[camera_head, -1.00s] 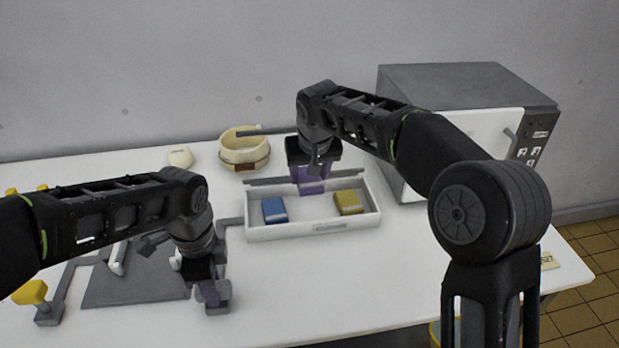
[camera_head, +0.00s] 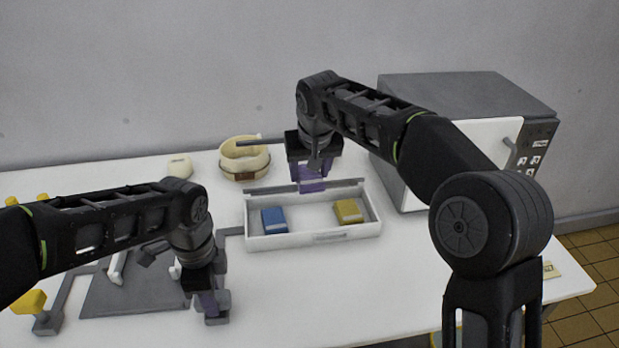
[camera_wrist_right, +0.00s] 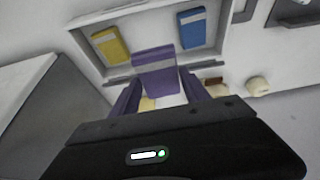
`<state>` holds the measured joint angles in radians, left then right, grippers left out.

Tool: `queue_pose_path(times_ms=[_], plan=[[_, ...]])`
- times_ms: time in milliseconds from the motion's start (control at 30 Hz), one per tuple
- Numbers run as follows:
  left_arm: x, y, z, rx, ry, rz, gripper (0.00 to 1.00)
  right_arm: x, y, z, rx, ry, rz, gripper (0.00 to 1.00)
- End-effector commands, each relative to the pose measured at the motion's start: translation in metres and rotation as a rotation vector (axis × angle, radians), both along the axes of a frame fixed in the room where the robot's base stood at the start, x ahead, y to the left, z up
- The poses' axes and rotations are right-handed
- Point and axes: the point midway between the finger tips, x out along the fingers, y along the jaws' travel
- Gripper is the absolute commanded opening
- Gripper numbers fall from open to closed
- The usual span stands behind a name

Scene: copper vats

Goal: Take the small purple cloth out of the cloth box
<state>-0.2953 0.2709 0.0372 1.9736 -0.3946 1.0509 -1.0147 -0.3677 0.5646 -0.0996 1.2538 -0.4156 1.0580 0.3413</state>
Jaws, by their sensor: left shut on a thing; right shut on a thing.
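The small purple cloth (camera_head: 311,186) hangs in my right gripper (camera_head: 311,172), above the back edge of the cloth box. In the right wrist view the purple cloth (camera_wrist_right: 155,72) sits between the fingers of my right gripper (camera_wrist_right: 158,95). The white cloth box (camera_head: 285,243) stands open, with a blue cloth (camera_head: 274,220) on its left and a yellow cloth (camera_head: 348,211) on its right. My left gripper (camera_head: 208,303) is low over the table, shut on a grey piece (camera_head: 217,316) near the front; its shape is partly hidden.
A grey and white oven-like box (camera_head: 455,95) stands at the right. A cream pot (camera_head: 244,162) and a small cream object (camera_head: 179,166) are at the back. A dark mat (camera_head: 130,295) with grey bars and yellow knobs (camera_head: 28,301) lies left. The front middle table is clear.

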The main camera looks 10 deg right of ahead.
Motion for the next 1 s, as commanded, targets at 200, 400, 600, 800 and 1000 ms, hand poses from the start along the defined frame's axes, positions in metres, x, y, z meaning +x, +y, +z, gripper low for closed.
queue_pose_path(times_ms=[200, 400, 600, 800, 1000], plan=[[0.0, 0.0, -0.001, 0.0, 0.001, 0.0, 0.0, 0.0, 0.0, 0.02, 0.001, -0.002, 0.0, 0.14], [0.0, 0.0, -0.001, 0.0, 0.001, 0.0, 0.0, 0.0, 0.001, 0.032, 0.001, -0.001, 0.0, 0.14], [0.0, 0.0, -0.001, 0.0, 0.001, 0.0, 0.0, 0.0, 0.001, 0.034, 0.001, 0.0, 0.0, 0.14], [0.0, 0.0, -0.001, 0.0, 0.002, 0.0, 0.0, -0.001, 0.0, 0.034, 0.001, 0.0, 0.0, 0.14], [0.0, 0.0, -0.001, 0.0, 0.001, 0.0, 0.0, -0.017, 0.0, 0.038, 0.001, -0.001, 0.001, 0.14]])
